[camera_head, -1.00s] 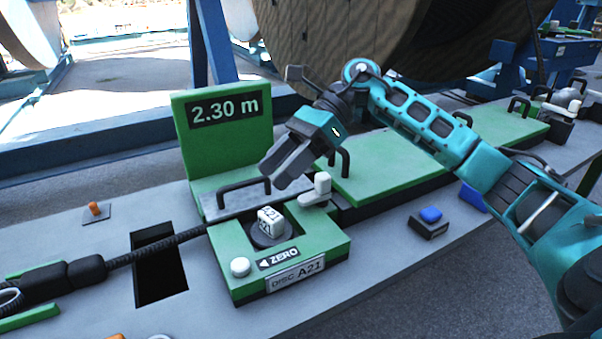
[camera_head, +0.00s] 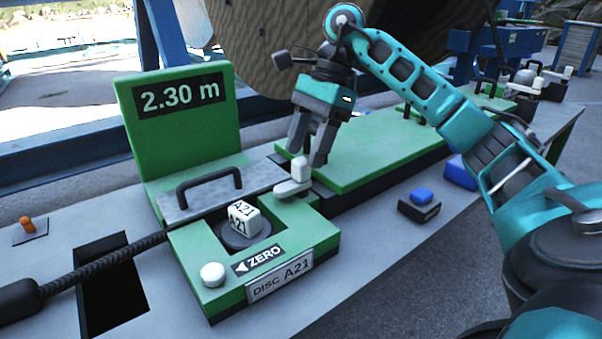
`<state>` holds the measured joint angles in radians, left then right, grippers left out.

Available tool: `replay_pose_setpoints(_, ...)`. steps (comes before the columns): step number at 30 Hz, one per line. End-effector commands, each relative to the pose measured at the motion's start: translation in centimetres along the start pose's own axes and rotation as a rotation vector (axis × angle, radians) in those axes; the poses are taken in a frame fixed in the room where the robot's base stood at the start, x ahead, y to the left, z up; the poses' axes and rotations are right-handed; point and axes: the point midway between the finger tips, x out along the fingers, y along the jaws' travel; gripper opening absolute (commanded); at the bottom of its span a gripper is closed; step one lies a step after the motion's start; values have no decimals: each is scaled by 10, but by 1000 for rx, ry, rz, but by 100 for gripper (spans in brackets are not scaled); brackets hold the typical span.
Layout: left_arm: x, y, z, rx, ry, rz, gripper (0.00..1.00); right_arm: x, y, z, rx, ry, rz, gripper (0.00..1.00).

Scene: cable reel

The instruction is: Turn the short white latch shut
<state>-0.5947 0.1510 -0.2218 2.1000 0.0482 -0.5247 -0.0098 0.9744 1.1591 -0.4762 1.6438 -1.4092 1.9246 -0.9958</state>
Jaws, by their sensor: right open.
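The short white latch (camera_head: 294,180) sits on the right rear corner of the green counter block (camera_head: 205,258), next to the grey metal plate (camera_head: 222,190) with its dark handle. It has a flat arm and an upright knob. My right gripper (camera_head: 307,157) points down just above and behind the latch knob. Its two dark fingers are apart with nothing between them; I cannot tell whether a finger touches the knob. My left gripper is not in view.
A white cube marked A21 (camera_head: 243,219) sits on a dark disc in the block's recess. A white round button (camera_head: 212,274) is at the front left. A black cable (camera_head: 110,258) runs in from the left over a dark opening. A blue button (camera_head: 421,197) stands to the right.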

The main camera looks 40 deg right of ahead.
Motion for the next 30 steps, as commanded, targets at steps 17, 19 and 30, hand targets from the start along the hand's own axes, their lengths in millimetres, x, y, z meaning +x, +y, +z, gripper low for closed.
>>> replay_pose_setpoints(17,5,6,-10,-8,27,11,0,33,0,1,-1,-2,0,55)
replay_pose_setpoints(19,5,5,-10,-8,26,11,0,33,0,1,-1,-2,0,51)
replay_pose_setpoints(30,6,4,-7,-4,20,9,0,33,0,1,-1,-2,0,15)
